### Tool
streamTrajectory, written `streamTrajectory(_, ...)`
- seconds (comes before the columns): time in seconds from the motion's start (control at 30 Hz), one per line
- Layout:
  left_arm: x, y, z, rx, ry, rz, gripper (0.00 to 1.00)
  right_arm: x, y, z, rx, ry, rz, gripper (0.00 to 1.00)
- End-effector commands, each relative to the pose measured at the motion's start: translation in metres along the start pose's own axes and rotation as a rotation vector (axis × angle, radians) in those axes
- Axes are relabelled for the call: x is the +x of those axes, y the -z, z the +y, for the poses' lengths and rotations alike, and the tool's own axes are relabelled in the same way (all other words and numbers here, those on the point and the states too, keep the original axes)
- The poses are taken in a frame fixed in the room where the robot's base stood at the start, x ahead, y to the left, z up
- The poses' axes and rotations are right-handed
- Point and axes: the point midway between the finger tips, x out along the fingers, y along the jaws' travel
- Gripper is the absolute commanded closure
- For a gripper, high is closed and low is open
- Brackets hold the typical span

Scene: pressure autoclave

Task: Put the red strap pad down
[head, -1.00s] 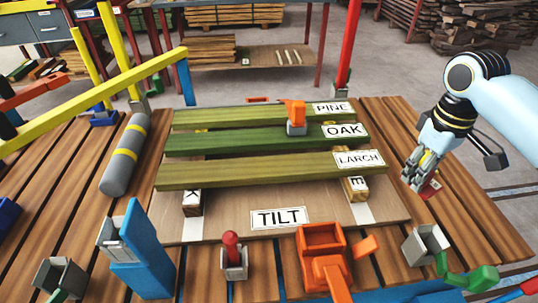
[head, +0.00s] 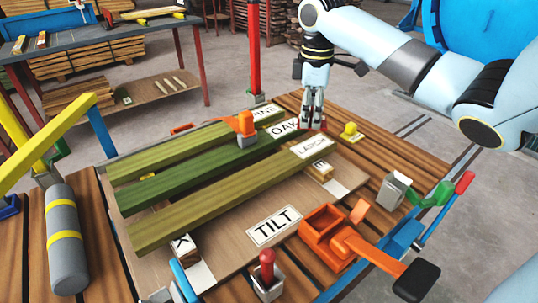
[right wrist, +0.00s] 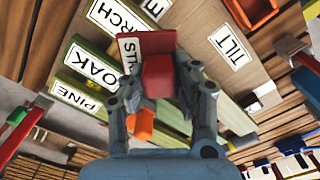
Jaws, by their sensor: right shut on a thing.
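My right gripper (head: 313,122) hangs pointing down at the right ends of the boards, near the OAK and LARCH labels. In the right wrist view the gripper (right wrist: 160,90) is shut on the red strap pad (right wrist: 158,70), a red block between its fingers. In the head view the pad is mostly hidden by the fingers. Whether it touches anything below I cannot tell. My left gripper is out of view.
Greenish boards, LARCH (head: 220,198), OAK (head: 190,177) and PINE (head: 170,154), lie on a wooden board (head: 225,250) labelled TILT. An orange clamp (head: 244,130) sits among them. An orange tray (head: 322,228) stands in front.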

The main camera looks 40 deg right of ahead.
Motion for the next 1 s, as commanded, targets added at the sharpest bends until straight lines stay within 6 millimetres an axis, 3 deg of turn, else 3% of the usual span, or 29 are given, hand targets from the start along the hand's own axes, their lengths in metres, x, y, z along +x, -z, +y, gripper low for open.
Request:
streamTrajectory(0.2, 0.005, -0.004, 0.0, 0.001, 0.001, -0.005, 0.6, 0.034, 0.05, -0.031, -0.002, 0.006, 0.006, 1.0)
streamTrajectory(0.4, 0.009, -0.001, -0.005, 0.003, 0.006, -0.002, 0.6, 0.054, 0.078, -0.048, -0.001, 0.003, 0.004, 1.0)
streamTrajectory(0.57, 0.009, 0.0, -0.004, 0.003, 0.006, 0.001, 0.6, 0.06, 0.084, -0.051, 0.0, 0.001, 0.001, 1.0)
streamTrajectory(0.83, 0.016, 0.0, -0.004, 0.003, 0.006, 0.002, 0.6, 0.098, 0.083, -0.052, 0.0, 0.003, -0.001, 1.0)
streamTrajectory(1.0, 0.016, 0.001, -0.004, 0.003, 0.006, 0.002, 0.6, 0.098, 0.084, -0.052, -0.001, 0.0, 0.001, 1.0)
